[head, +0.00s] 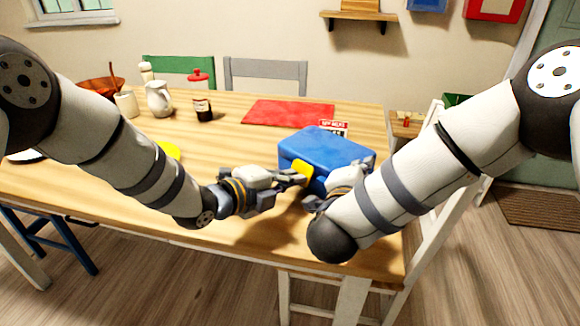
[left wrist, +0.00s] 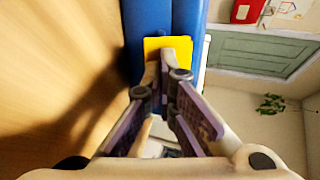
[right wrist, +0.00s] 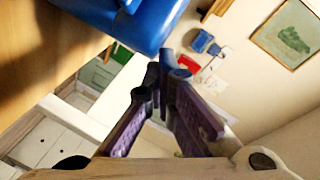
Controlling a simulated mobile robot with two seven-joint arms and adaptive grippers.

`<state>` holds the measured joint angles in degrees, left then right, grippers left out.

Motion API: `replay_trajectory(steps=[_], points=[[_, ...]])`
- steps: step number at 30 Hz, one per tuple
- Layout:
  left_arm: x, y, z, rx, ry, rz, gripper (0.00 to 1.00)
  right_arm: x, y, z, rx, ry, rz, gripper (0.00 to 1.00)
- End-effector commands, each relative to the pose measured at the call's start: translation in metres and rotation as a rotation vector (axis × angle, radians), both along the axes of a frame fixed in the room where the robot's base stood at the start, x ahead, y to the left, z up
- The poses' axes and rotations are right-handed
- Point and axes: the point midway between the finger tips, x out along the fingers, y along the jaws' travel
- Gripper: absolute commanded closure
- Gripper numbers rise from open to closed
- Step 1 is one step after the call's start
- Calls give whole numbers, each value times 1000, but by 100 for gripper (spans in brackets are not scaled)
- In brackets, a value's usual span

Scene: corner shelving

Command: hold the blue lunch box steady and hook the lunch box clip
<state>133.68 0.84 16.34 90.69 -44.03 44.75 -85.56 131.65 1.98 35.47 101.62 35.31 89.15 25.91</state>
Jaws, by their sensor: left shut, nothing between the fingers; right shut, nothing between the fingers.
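The blue lunch box (head: 322,148) stands on the wooden table near its right end, lid down. Its yellow clip (head: 302,169) shows on the front face; in the left wrist view the clip (left wrist: 178,43) is a yellow plate against the blue side. My left gripper (head: 297,179) is shut and empty, its fingertips at the clip; whether they touch it I cannot tell. My right gripper (head: 342,182) is shut and empty at the front right of the box, partly hidden by my arm. In the right wrist view its fingertips (right wrist: 166,62) are close beside the box (right wrist: 150,22).
A red mat (head: 288,112) lies behind the box, with a small printed card (head: 333,127) by it. A jug (head: 159,99), a jar (head: 202,108) and a cup (head: 126,104) stand further left. A white chair (head: 436,200) is at the right edge. The table's front middle is bare.

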Motion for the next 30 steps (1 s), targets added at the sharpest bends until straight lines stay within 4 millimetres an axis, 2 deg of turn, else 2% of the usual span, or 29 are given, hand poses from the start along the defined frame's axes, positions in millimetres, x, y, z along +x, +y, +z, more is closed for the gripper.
replay_trajectory(steps=[1, 30], points=[[0, 0, -8, -11, -3, 0, 100, -7, 0, -24, 1, 58, 6, 100], [3, -3, -16, -146, -145, 1, 100, -7, 1, -24, 1, 58, 6, 100]])
